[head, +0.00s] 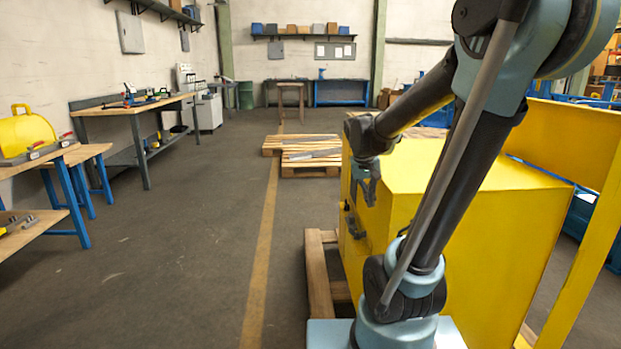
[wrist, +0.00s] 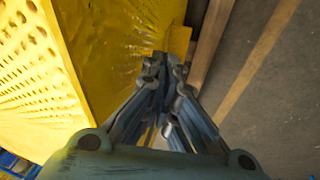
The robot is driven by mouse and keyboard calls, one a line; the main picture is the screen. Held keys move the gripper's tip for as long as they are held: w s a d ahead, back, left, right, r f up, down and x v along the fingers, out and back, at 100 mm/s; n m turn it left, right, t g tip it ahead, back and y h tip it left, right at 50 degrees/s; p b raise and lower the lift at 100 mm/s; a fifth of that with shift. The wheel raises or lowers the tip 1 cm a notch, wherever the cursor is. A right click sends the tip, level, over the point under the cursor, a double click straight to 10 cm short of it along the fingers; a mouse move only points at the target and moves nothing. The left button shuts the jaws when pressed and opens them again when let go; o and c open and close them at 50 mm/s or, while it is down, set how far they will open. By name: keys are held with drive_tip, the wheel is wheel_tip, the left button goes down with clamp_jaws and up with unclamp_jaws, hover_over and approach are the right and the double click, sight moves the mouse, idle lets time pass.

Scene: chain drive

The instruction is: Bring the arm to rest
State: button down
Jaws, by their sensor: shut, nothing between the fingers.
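My arm (head: 455,180) rises from its base at the lower right of the head view and bends back down toward the far left edge of a yellow machine housing. My gripper (head: 368,200) hangs fingers down near the housing's left side. In the wrist view my gripper (wrist: 166,62) has its fingertips together with nothing between them. The yellow housing (head: 480,215) fills the right of the head view, and its yellow face (wrist: 110,40) shows close on the left of the wrist view. I cannot tell whether the fingers touch it.
A wooden pallet (head: 316,275) lies under the housing, and more pallets (head: 305,150) lie behind. A yellow post (head: 585,240) stands at the right. Workbenches (head: 140,108) line the left wall. The floor (head: 190,230) left of the housing is clear.

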drive_tip(key=s+f+y, duration=0.1)
drive_tip(key=s+f, duration=0.3)
drive_tip(key=s, duration=0.6)
drive_tip(key=s+f+y, duration=0.1)
drive_tip(key=s+f, duration=0.3)
drive_tip(key=s, duration=0.5)
drive_tip(key=shift+s+n+y, duration=0.3)
drive_tip(key=shift+s, duration=0.1)
drive_tip(key=shift+w+f, duration=0.25)
drive_tip(key=shift+w, duration=0.2)
